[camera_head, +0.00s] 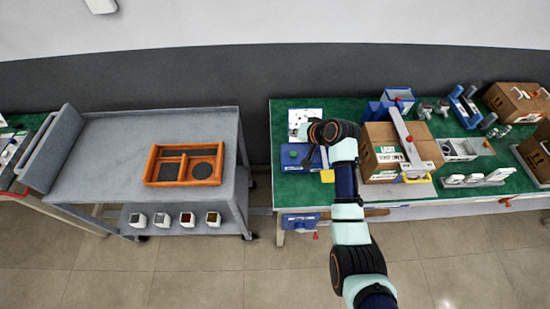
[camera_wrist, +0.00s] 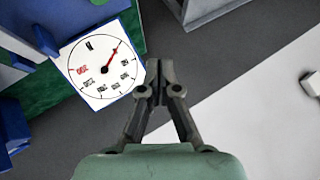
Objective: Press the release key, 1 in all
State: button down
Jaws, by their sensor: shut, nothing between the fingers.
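My gripper (camera_wrist: 160,72) is shut and empty, its two fingertips together in the middle of the wrist view. A white square dial (camera_wrist: 103,68) with a red pointer and dark marks lies up and left of the fingertips, set against blue parts (camera_wrist: 14,125). The fingertips appear apart from it. In the head view my arm reaches over the left end of the green bench, above a blue unit (camera_head: 300,160) with a white panel (camera_head: 306,116) behind it. My wrist hides part of this unit. I cannot make out which part is the release key.
A cardboard box (camera_head: 384,166) stands on the green bench (camera_head: 465,190) close to the right of my arm. Clamps and a grey tray (camera_head: 460,149) lie farther right. A grey cart (camera_head: 108,150) with an orange divided tray (camera_head: 151,167) stands left, across a gap.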

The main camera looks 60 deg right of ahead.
aim_at(295, 154)
jog(key=shift+s+d+f, duration=0.15)
jog(key=shift+d+f, duration=0.3)
jog(key=shift+d, duration=0.1)
jog(key=shift+s, duration=0.1)
jog(key=shift+f, duration=0.1)
notch_tip(295, 154, down, 8)
jog(key=b, duration=0.7)
jog(key=shift+b, duration=0.3)
jog(key=shift+f, duration=0.3)
jog(key=shift+f, duration=0.45)
